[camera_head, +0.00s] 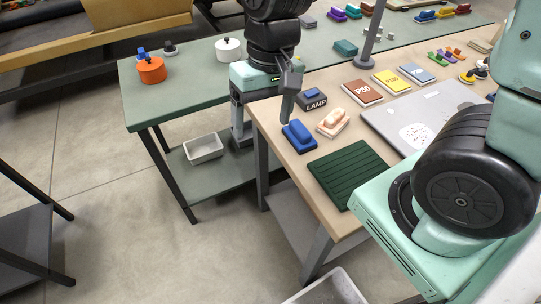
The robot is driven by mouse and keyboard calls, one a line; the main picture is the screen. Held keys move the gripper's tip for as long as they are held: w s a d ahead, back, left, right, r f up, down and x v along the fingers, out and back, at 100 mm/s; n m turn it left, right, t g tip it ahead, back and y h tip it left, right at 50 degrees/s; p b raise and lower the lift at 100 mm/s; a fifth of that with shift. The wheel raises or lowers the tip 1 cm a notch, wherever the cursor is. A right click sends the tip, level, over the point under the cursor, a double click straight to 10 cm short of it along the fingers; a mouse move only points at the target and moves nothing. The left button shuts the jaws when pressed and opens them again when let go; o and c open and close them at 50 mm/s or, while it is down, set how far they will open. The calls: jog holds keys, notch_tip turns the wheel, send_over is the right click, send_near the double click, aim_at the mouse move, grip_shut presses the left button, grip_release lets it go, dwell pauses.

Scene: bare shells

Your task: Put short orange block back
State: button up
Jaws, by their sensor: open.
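I cannot pick out the short orange block for certain. A pale orange-pink block (334,118) sits on a pale base (333,129) near the left end of the wooden table. Small orange pieces (453,53) lie at the far right among green and purple ones. My gripper (287,119) points down just above a blue block (299,131) on a blue base, left of the pale block. It is seen from the side and is open; no held object shows. The gap between its fingertips is hidden, and I cannot tell whether it touches the blue block.
A dark box marked LAMP (312,100) stands close behind the gripper. A ribbed green mat (350,172) and a grey panel (425,115) lie to the right. An orange pot (152,71) and a white pot (228,48) stand on the green table (185,88), which has free room.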

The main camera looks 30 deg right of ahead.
jog(key=s+a+r+n, duration=0.1)
jog(key=s+a+n, duration=0.1)
jog(key=s, duration=0.3)
jog(key=s+a+r+n+h, duration=0.1)
jog(key=s+a+n, duration=0.2)
jog(key=s+n, duration=0.2)
jog(key=shift+s+r+n, duration=0.3)
jog(key=shift+s, duration=0.25)
jog(key=shift+a, duration=0.1)
